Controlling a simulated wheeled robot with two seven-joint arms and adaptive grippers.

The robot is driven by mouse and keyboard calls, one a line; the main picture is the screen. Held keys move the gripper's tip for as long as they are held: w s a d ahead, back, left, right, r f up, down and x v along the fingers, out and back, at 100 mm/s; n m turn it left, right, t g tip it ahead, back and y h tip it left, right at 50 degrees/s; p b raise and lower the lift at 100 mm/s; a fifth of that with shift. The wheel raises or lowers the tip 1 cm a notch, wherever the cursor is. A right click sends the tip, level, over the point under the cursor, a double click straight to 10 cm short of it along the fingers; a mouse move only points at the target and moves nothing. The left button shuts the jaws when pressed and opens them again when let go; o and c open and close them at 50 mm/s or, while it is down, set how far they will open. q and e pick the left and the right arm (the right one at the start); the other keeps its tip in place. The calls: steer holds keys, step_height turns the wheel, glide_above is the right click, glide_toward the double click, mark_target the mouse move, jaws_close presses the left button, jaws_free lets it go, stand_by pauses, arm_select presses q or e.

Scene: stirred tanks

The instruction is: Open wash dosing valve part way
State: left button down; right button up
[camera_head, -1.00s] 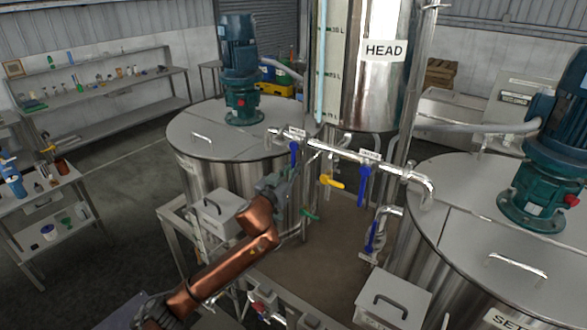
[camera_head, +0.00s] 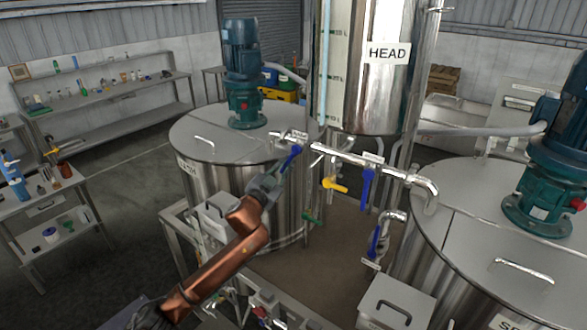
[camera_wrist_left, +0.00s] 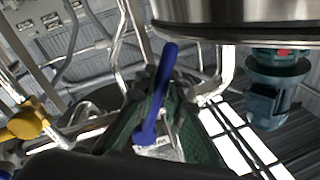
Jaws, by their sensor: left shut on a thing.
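The blue lever (camera_head: 291,157) of the left valve on the steel cross pipe (camera_head: 345,154) slants down and to the left. A small label above it is too small to read surely. My left gripper (camera_head: 276,177) is shut on this blue lever, coming from below left. In the left wrist view the lever (camera_wrist_left: 158,88) stands between the green-padded fingers (camera_wrist_left: 155,135), its free end showing beyond them. My right gripper is not in view.
A yellow lever (camera_head: 334,185) and another blue lever (camera_head: 368,188) are to the right on the pipework. The HEAD vessel (camera_head: 378,90) stands behind. Lidded tanks stand left (camera_head: 215,145) and right (camera_head: 470,225). A green lever (camera_head: 313,217) is low beside my gripper.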

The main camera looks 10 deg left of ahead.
arm_select(q)
steer(key=shift+a+r+m, duration=0.1)
steer(key=shift+a+m, duration=0.05)
steer(key=shift+m, duration=0.15)
steer(key=shift+w+a, duration=0.1)
steer(key=shift+r+m, duration=0.1)
steer(key=shift+m, duration=0.3)
steer(key=shift+a, duration=0.1)
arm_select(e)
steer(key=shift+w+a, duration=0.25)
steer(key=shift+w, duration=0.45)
arm_select(q)
steer(key=c, duration=2)
jaws_free()
steer(key=v, duration=1.2)
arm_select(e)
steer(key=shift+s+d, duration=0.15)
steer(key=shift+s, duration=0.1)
